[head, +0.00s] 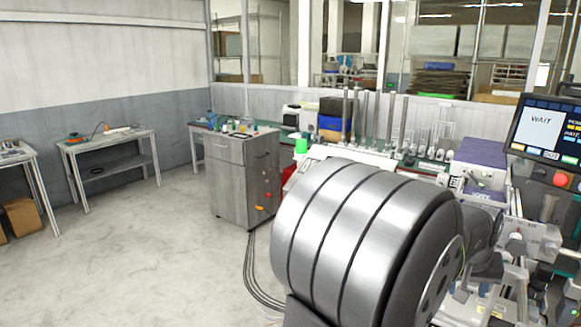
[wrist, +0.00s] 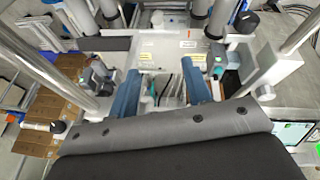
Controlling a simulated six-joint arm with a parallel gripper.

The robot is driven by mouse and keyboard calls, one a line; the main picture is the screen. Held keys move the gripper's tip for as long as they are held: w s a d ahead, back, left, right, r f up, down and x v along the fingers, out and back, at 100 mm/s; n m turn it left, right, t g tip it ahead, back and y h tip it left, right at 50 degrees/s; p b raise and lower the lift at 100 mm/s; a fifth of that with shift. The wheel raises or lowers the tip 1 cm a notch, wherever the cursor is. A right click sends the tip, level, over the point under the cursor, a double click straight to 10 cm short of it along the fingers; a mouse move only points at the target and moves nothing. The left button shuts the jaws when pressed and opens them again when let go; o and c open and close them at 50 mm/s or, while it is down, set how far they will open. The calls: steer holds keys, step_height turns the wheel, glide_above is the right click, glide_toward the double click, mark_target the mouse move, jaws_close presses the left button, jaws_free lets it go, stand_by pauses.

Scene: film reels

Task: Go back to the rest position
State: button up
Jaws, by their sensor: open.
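In the wrist view my gripper (wrist: 161,82) shows as two blue fingers set well apart, with no object held between them. Its grey and black body fills the bottom of that view. Beyond the fingers is a pale machine plate (wrist: 165,47) with small labels; I cannot tell the exact gap to it. In the head view a large grey banded part of my arm fills the lower middle and hides what is behind it. The gripper fingers are not visible there.
A monitor (head: 547,130) reading WAIT stands at the right above a red button (head: 560,180). A purple-topped box (head: 482,152) and upright posts line the workbench. A grey cabinet (head: 240,178) and a small table (head: 107,148) stand left. The floor (head: 150,255) at lower left is clear.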

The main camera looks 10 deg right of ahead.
steer(key=n, duration=0.2)
steer(key=w+r+n, duration=0.1)
steer(key=n, duration=0.1)
steer(key=r+n, duration=0.1)
steer(key=n, duration=0.2)
steer(key=shift+w+a, duration=0.2)
steer(key=shift+a, duration=0.2)
stand_by(1.2)
